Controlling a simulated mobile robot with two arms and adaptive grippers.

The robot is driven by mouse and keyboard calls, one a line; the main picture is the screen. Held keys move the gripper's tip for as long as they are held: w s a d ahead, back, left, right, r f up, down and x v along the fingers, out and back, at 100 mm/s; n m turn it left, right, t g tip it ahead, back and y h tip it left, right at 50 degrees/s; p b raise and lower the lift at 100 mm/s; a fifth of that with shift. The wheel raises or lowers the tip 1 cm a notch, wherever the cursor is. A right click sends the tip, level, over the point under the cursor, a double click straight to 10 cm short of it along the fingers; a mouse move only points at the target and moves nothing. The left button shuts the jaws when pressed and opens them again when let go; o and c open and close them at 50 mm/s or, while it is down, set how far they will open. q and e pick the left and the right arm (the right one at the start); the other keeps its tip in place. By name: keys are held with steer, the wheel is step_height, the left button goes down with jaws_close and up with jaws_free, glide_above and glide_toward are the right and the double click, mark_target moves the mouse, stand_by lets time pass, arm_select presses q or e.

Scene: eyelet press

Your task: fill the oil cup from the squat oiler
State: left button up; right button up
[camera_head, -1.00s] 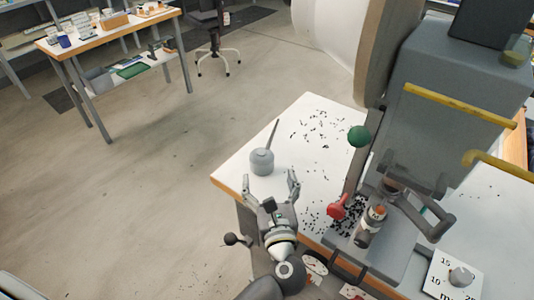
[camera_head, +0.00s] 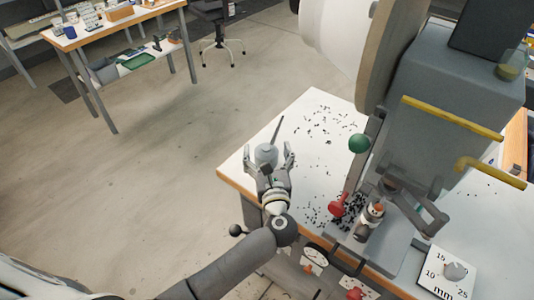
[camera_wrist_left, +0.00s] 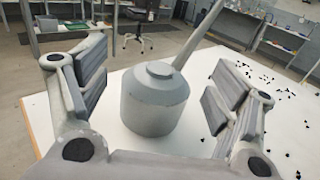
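The squat oiler (camera_head: 266,154) is a small grey can with a thin spout pointing up and away, standing on the white table near its left edge. In the left wrist view the oiler (camera_wrist_left: 153,98) stands upright between the two fingers. My left gripper (camera_head: 270,160) is open around it; gaps show between each finger pad and the can (camera_wrist_left: 153,110). A clear, greenish cup (camera_head: 511,65), possibly the oil cup, sits high on the grey press (camera_head: 455,85) at the right. My right gripper is not in view.
The press has a green knob (camera_head: 359,142), a red knob (camera_head: 337,207) and yellow bars (camera_head: 452,117) sticking out. Small black bits (camera_head: 325,125) are scattered over the table (camera_head: 300,155). A white dial plate (camera_head: 447,272) lies at the lower right.

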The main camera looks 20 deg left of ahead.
arm_select(q)
steer(key=c, duration=1)
